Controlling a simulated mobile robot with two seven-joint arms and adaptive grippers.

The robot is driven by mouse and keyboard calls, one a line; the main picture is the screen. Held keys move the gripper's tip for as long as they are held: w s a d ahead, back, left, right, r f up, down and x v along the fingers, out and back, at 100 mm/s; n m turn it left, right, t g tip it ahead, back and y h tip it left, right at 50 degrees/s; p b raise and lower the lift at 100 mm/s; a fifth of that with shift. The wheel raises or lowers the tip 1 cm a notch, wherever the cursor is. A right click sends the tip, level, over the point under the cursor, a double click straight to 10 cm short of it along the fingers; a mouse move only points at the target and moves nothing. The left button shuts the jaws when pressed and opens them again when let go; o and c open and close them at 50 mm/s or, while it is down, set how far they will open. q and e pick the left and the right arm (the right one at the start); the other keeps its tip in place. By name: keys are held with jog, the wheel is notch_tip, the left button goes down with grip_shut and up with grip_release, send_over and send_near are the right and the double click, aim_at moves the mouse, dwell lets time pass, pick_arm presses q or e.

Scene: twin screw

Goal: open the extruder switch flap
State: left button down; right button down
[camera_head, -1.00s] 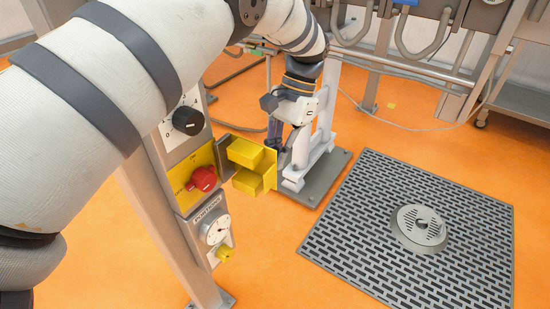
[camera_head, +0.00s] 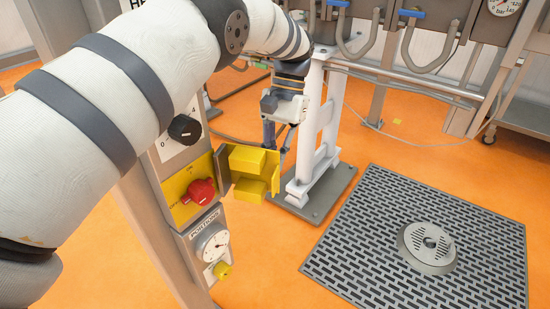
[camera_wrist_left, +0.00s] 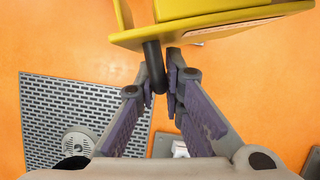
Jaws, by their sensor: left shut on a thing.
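The extruder switch flap (camera_head: 248,162) is a yellow boxy cover standing out from the right edge of the yellow switch plate. It is swung open, and the red rotary switch (camera_head: 200,191) is uncovered. My right gripper is not in view.
The switch column carries a black knob (camera_head: 185,129) above, and a white dial (camera_head: 212,242) and a yellow knob (camera_head: 222,270) below. A white frame stand (camera_head: 318,150) is close behind my left gripper. A floor drain grate (camera_head: 380,250) lies right, with open orange floor around it.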

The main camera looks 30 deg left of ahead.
pick_arm(q)
jog(key=c, duration=1.7)
grip_release()
notch_tip(320, 180, up, 10)
jog(key=shift+f, duration=0.1)
